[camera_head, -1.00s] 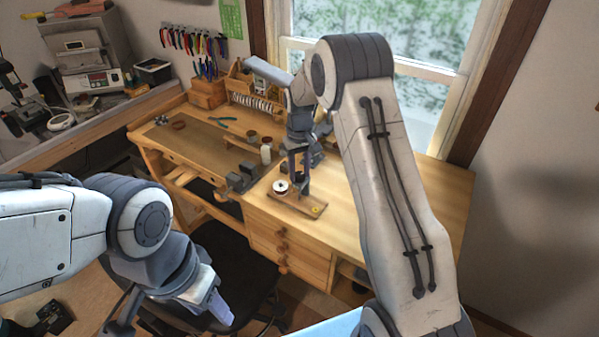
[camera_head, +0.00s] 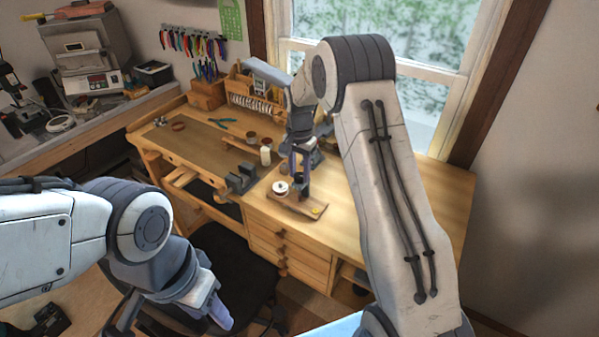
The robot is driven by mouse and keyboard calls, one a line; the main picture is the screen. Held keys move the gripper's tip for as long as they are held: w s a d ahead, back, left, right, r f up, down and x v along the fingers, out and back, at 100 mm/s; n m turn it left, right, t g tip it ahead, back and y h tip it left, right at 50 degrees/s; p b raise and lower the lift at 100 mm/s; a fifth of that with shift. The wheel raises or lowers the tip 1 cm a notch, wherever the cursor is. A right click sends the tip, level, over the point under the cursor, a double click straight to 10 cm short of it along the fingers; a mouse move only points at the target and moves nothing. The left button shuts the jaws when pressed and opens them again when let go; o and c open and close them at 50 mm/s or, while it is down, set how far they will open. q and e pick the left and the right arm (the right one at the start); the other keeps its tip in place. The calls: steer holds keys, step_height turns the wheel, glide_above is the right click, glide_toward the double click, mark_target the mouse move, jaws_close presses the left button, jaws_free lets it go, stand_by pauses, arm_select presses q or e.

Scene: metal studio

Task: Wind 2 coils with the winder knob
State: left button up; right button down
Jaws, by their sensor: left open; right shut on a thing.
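The winder is a small wooden base (camera_head: 313,209) on the right half of the workbench, near its front edge. My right gripper (camera_head: 299,182) points down over the base, just right of the spool, and is shut on a small part there. I take that part to be the winder knob, but the fingers hide it. Coil turns are too small to count. My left gripper (camera_head: 207,309) is open and empty, low at the left, well away from the winder.
A dark vise (camera_head: 240,180) stands left of the winder. A black chair (camera_head: 240,265) stands in front. The bench's right side is clear.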

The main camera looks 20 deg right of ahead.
mark_target(299, 175)
steer(key=shift+r+m, duration=0.1)
steer(key=shift+m, duration=1.5)
steer(key=shift+c, duration=2.3)
jaws_free()
steer(key=shift+r+b, duration=0.3)
steer(key=shift+r, duration=0.05)
step_height(299, 175, up, 10)
steer(key=b, duration=0.2)
steer(key=shift+f, duration=0.15)
